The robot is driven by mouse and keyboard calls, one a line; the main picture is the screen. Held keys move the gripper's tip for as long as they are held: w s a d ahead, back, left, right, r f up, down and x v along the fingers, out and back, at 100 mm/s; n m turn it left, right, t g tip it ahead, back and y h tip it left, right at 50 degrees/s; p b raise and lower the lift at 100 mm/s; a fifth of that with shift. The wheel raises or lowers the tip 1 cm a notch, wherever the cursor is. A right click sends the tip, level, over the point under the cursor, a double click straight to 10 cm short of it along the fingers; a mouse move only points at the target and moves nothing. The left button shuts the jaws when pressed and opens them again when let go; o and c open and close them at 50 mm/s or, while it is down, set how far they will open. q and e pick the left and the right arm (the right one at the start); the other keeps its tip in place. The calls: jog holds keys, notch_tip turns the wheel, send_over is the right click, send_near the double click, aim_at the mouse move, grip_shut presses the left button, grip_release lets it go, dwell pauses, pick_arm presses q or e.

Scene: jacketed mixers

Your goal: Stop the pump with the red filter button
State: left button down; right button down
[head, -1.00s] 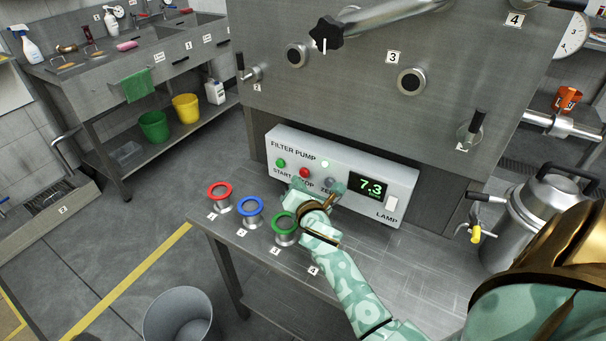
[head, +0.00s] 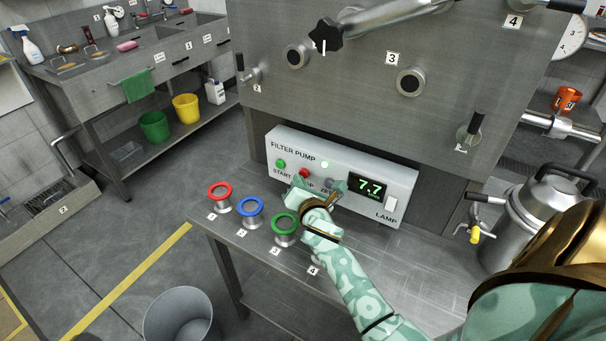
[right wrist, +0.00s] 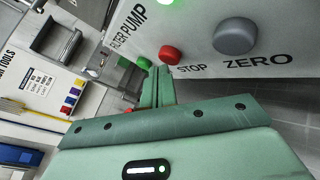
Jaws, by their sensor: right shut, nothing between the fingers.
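The filter pump panel (head: 345,195) is a pale box below the steel mixer housing. Its red STOP button (head: 304,173) sits between the green START button (head: 281,163) and the grey ZERO button, partly hidden by my gripper in the head view. In the right wrist view the red button (right wrist: 170,55) is fully raised to sight, with the grey ZERO button (right wrist: 235,37) to its right. My right gripper (head: 298,183) is shut and empty, its tips just below the red button; I cannot tell whether they touch. The green lamp (head: 325,163) is lit; the display (head: 367,188) reads 7.7. My left gripper is out of view.
Red (head: 220,191), blue (head: 250,207) and green (head: 285,224) ringed fittings stand on the bench left of my right arm. A steel vessel (head: 520,225) stands on the right.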

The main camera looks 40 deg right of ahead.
jog(key=shift+w+d, duration=0.2)
jog(key=shift+d, duration=0.15)
dwell(0.7)
dwell(0.4)
jog(key=shift+s+a, duration=0.35)
jog(key=shift+a, duration=0.45)
